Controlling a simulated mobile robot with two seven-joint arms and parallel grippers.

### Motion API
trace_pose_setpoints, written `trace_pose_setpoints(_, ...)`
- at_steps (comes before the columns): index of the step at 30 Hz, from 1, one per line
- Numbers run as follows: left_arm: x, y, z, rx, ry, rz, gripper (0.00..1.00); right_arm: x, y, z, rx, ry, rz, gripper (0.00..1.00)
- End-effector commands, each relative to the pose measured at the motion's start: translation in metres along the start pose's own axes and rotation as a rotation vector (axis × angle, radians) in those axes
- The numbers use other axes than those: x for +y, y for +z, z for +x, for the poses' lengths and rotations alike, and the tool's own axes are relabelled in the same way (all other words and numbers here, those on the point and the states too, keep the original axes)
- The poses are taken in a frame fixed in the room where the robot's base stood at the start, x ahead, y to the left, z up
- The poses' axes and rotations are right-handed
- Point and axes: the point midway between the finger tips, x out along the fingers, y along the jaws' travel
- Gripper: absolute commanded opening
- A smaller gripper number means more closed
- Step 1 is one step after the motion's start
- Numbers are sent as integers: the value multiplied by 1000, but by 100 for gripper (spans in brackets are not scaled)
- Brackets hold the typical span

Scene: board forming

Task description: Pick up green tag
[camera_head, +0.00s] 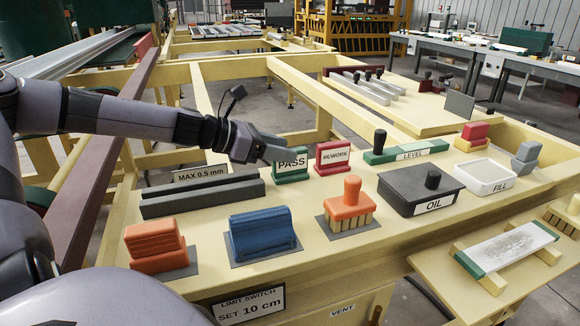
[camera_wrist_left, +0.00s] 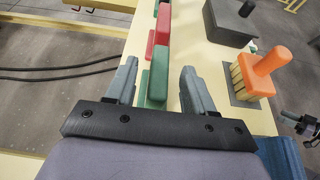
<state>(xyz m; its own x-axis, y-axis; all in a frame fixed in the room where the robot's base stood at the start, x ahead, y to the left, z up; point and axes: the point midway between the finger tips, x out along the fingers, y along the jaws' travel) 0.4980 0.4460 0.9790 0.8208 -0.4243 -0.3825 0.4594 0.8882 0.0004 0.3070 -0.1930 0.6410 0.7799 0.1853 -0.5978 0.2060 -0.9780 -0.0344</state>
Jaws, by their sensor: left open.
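The green tag (camera_head: 291,165), labelled PASS, stands upright on the beige bench beside the red REWORK tag (camera_head: 333,157). My left gripper (camera_head: 276,150) is open at the green tag's near left side, partly covering its top in the head view. In the left wrist view, the green tag (camera_wrist_left: 157,78) lies between the two grey fingers of my left gripper (camera_wrist_left: 158,68), with visible gaps on both sides. The red tag (camera_wrist_left: 158,35) is just beyond it. My right gripper is not in the head view.
Dark bars (camera_head: 203,195) lie left of the tags. A blue block (camera_head: 262,234), an orange-handled brush (camera_head: 350,202) and an orange block (camera_head: 155,243) stand in front. A black OIL box (camera_head: 420,190) and a green LEVEL tool (camera_head: 405,151) are to the right.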

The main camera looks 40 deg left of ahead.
Motion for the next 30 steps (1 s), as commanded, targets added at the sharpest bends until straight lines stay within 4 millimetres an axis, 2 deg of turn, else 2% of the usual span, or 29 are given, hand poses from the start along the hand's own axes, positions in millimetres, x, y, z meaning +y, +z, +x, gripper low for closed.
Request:
trace_pose_setpoints(2,0,0,0,0,0,0,53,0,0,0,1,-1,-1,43)
trace_pose_setpoints(3,0,0,0,0,0,0,47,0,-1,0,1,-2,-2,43)
trace_pose_setpoints(7,0,0,0,0,0,0,4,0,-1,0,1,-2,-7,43)
trace_pose_setpoints(8,0,0,0,0,0,0,0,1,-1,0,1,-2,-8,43)
trace_pose_setpoints(16,0,1,-1,-1,0,0,0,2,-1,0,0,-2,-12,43)
trace_pose_setpoints(19,0,9,-4,-2,0,4,0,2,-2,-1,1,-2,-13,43)
trace_pose_setpoints(30,0,74,-31,-1,2,5,0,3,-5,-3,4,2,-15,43)
